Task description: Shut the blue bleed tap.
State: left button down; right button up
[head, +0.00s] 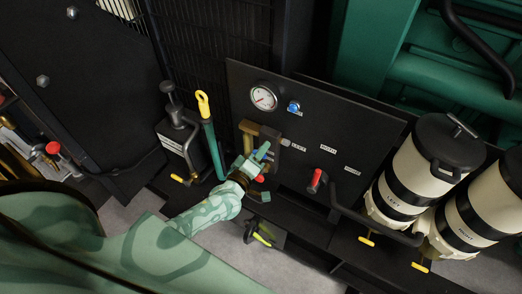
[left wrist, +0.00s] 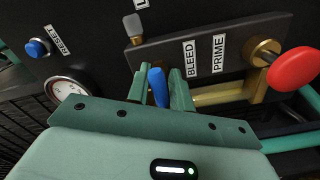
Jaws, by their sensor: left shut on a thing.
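The blue bleed tap handle (left wrist: 158,88) shows in the left wrist view below the BLEED label (left wrist: 191,58). It stands between the two fingers of my left gripper (left wrist: 160,92), which is shut on it. In the head view my left gripper (head: 256,160) is at the dark valve block on the black panel (head: 335,140) and hides most of the tap. My right gripper is not in view.
A red knob (left wrist: 293,68) on a brass stem sits right of the PRIME label (left wrist: 218,54). The panel carries a gauge (head: 264,97), a blue reset button (head: 294,107) and a red lever (head: 316,180).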

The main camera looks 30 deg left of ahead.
pick_arm(q)
jog(key=shift+f, duration=0.1)
jog(key=c, duration=1.4)
grip_release()
jog(key=shift+s, duration=0.1)
jog(key=s+p, duration=0.1)
jog(key=s, duration=1.5)
jog(key=shift+s, duration=0.1)
